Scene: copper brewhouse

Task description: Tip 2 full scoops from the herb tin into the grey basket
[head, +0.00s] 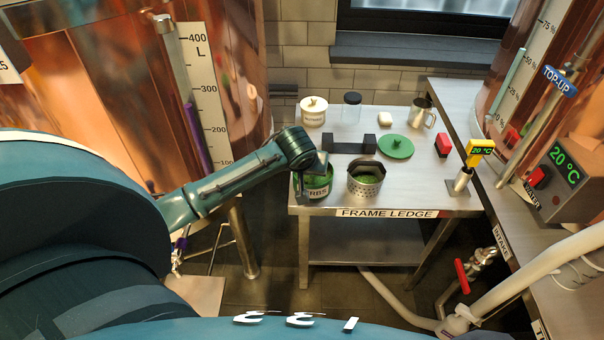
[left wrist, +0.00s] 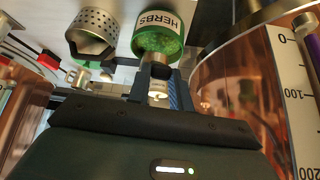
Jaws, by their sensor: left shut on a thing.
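The herb tin (head: 317,192), green with a white HERBS label, stands at the front left of the steel ledge and holds green herbs. It also shows in the left wrist view (left wrist: 158,43). The grey basket (head: 365,191), perforated metal, stands just right of the tin with green matter inside; it also shows in the left wrist view (left wrist: 92,22). My left gripper (head: 311,172) is over the tin, shut on a dark handle (left wrist: 157,68), seemingly a scoop's. The scoop's bowl is hidden. My right gripper is not in view.
Behind the tin and basket are a dark rack (head: 348,146), a green lid (head: 396,147), a lidded white pot (head: 313,110), a black-lidded jar (head: 352,106) and a metal mug (head: 423,112). A yellow display (head: 481,151) stands right.

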